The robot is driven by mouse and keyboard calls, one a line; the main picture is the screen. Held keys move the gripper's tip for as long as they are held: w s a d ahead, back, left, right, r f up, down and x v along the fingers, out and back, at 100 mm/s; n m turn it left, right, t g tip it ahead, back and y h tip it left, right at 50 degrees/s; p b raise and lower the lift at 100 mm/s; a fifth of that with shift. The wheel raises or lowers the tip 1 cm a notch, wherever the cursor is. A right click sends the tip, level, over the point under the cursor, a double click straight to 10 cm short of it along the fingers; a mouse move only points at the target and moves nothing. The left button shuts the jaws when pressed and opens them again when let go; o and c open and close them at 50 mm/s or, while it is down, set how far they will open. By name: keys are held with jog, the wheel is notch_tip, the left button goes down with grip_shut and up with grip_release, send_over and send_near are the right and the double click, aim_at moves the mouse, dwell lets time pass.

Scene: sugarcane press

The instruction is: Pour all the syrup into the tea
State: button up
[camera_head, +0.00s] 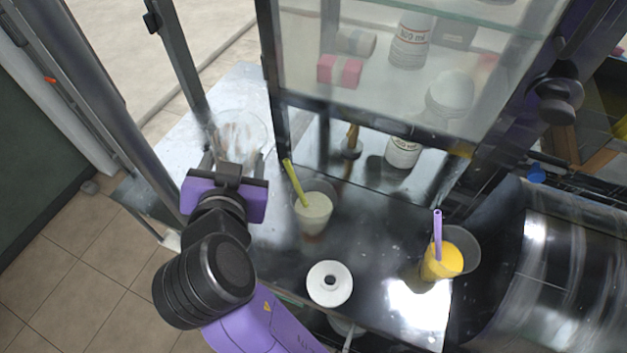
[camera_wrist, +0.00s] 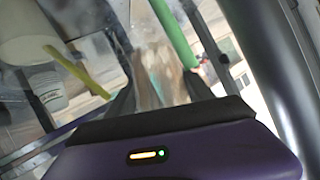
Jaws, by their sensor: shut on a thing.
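My gripper (camera_head: 231,155) is at the left end of the counter, its fingers shut around a clear glass vessel (camera_head: 240,130) with brownish streaks. The vessel also shows between the fingers in the wrist view (camera_wrist: 158,75). I cannot tell whether the brown is contents or a view through the glass. Right of my gripper a cup with pale liquid (camera_head: 314,210) stands upright with a yellow-green straw (camera_head: 295,182). Farther right stands a cup of orange liquid (camera_head: 443,262) with a purple straw (camera_head: 437,234). I cannot tell which vessel holds tea or syrup.
A glass-fronted cabinet (camera_head: 375,70) stands behind the cups, with white labelled bottles (camera_head: 410,42) and pink blocks (camera_head: 340,71). A white round container (camera_head: 330,284) stands at the counter's front. A large metal drum (camera_head: 570,265) bounds the right. A metal post (camera_head: 180,60) stands near my gripper.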

aim_at(235, 134)
jog(key=shift+a+r+n+h, duration=0.1)
jog(key=shift+r+n+h, duration=0.4)
jog(key=shift+r+n, duration=0.15)
jog(key=shift+r+n+h, duration=0.1)
jog(key=shift+n+h, duration=0.35)
jog(key=shift+h, duration=0.05)
jog(key=shift+r, duration=0.1)
jog(key=shift+r, duration=1.45)
